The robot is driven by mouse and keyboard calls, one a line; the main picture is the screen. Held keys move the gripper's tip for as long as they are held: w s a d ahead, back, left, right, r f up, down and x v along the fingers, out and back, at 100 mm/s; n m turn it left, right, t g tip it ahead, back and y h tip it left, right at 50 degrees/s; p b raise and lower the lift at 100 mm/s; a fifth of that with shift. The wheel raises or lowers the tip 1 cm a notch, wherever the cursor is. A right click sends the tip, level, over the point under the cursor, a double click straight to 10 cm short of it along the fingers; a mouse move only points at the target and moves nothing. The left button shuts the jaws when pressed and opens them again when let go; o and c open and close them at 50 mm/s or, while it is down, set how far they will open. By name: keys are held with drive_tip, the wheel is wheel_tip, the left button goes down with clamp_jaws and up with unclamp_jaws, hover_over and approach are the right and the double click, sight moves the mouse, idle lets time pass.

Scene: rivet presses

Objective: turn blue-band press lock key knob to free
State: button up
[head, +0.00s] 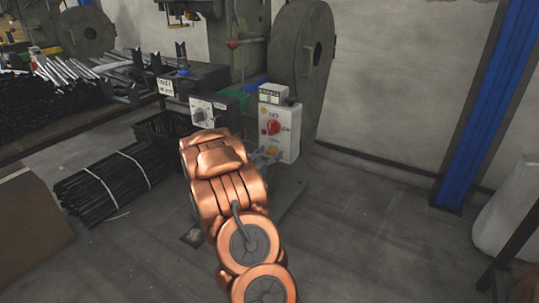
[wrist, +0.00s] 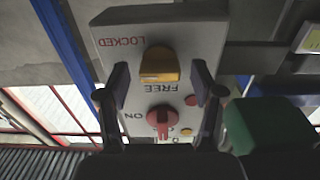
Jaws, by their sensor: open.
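The white press control box (head: 289,143) stands behind my gripper in the head view and fills the middle of the wrist view (wrist: 207,45), upside down. It bears a yellow lock key knob (wrist: 159,66) between the words LOCKED and FREE. The knob's exact pointing is hard to read. A red knob (wrist: 162,118) marked ON sits elsewhere on the same face; it also shows in the head view (head: 272,127). My gripper (wrist: 160,77) is open, one finger on each side of the yellow knob, with gaps on both sides. In the head view my gripper (head: 266,156) is partly hidden by my arm.
A grey box with a dial (head: 208,112) stands left of the control box. Metal rods (head: 68,72) lie on the bench at left, with bundled black bars (head: 110,183) on the floor.

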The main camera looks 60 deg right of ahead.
drive_tip(key=shift+c, duration=0.4)
drive_tip(key=c, duration=1.1)
drive_tip(key=shift+o, duration=0.2)
